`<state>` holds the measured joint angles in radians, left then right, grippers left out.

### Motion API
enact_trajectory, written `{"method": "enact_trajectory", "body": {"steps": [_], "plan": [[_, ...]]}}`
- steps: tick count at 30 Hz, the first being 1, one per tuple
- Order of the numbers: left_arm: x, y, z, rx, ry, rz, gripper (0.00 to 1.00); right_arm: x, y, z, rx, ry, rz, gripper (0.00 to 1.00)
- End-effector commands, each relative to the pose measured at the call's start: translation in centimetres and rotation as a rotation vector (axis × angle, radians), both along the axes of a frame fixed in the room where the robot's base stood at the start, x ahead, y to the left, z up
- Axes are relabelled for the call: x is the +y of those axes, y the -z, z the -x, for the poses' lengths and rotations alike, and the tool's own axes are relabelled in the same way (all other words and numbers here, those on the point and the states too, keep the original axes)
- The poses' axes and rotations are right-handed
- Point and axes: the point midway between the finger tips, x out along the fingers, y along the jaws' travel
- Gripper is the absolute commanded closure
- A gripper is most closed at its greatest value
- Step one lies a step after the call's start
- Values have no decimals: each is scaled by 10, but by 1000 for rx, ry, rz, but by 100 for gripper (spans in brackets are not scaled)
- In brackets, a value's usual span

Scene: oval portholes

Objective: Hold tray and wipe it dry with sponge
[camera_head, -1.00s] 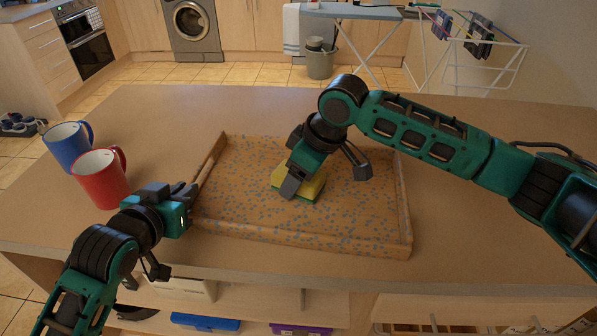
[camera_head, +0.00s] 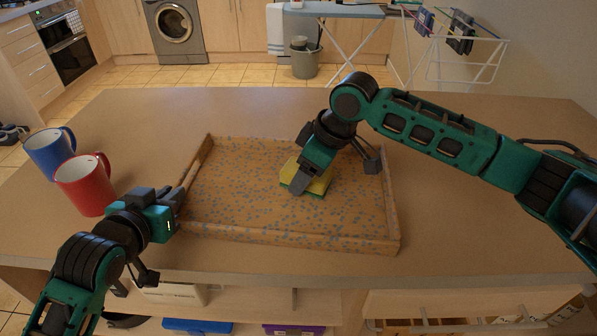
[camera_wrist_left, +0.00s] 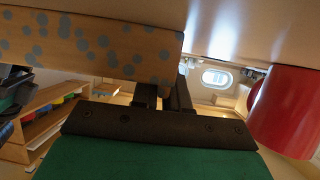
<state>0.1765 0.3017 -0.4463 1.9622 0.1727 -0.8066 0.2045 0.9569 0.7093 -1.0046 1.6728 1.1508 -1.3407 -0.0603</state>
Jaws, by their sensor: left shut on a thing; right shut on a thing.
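The wooden tray (camera_head: 290,238) lies on the table, its floor covered with blue-grey spots that look like water drops. My left gripper (camera_head: 178,196) is shut on the tray's left side wall near the front corner; the left wrist view shows the tray's spotted side (camera_wrist_left: 90,45) next to its fingers (camera_wrist_left: 165,95). The yellow and green sponge (camera_head: 306,178) rests on the tray floor, right of the middle. My right gripper (camera_head: 330,177) is shut on the sponge from above and partly hides it.
A red mug (camera_head: 85,185) and a blue mug (camera_head: 48,152) stand left of the tray, the red one close to my left gripper. It also shows in the left wrist view (camera_wrist_left: 285,110). The table (camera_head: 470,240) is clear to the right.

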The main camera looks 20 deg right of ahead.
Motion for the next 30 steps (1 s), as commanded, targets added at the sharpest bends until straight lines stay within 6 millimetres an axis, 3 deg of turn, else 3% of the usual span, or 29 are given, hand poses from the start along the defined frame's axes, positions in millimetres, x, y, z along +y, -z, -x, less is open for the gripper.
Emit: {"method": "enact_trajectory", "body": {"steps": [4, 15, 23, 30], "plan": [[0, 0, 0, 0, 0, 0, 100, 2, 2, 1, 4, -1, 5, 63], [-1, -1, 0, -1, 1, 2, 100, 36, 4, 2, 6, -3, 3, 63], [-2, -1, 0, -3, 3, 4, 100, 46, 5, 2, 7, -3, 4, 63], [-2, -1, 0, -3, 4, 5, 100, 67, 4, 3, 9, -5, 3, 63]]}}
